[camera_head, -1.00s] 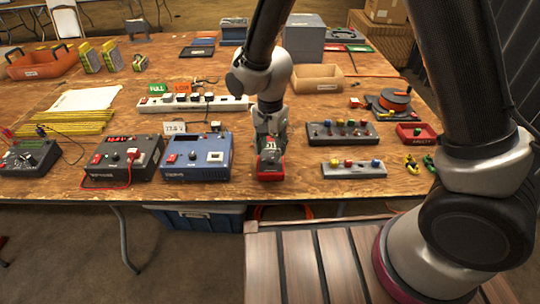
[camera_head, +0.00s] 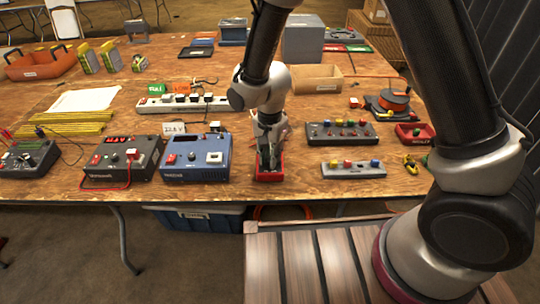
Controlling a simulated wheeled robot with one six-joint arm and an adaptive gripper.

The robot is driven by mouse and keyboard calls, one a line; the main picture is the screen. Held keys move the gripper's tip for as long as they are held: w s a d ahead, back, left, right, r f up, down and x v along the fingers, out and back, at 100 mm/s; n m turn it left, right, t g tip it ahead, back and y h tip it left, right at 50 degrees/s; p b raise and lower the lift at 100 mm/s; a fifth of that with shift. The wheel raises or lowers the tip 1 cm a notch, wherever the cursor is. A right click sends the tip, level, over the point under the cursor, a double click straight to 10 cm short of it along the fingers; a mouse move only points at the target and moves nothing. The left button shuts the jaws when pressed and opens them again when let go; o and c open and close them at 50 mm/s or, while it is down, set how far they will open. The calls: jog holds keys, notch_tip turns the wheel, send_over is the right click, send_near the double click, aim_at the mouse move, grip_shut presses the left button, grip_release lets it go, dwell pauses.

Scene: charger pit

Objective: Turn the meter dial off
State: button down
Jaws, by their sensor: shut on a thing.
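A red-cased meter (camera_head: 269,177) lies near the front edge of the table, just right of the blue box. My gripper (camera_head: 268,165) points down onto it, with its fingers over the middle of the meter's face. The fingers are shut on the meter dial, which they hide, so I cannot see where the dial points. The meter's red rim shows around the fingers and at its front end.
The blue charger box (camera_head: 198,158) stands close on the left, with a dark charger box (camera_head: 122,159) beyond it. A grey block with coloured knobs (camera_head: 353,169) lies to the right. A white power strip (camera_head: 195,103) lies behind.

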jog(key=n, duration=0.5)
jog(key=shift+n, duration=0.3)
jog(key=n, duration=1.2)
jog(key=shift+n, duration=0.4)
jog(key=n, duration=0.5)
jog(key=shift+n, duration=0.3)
jog(key=c, duration=1.2)
grip_release()
jog(key=shift+c, duration=0.2)
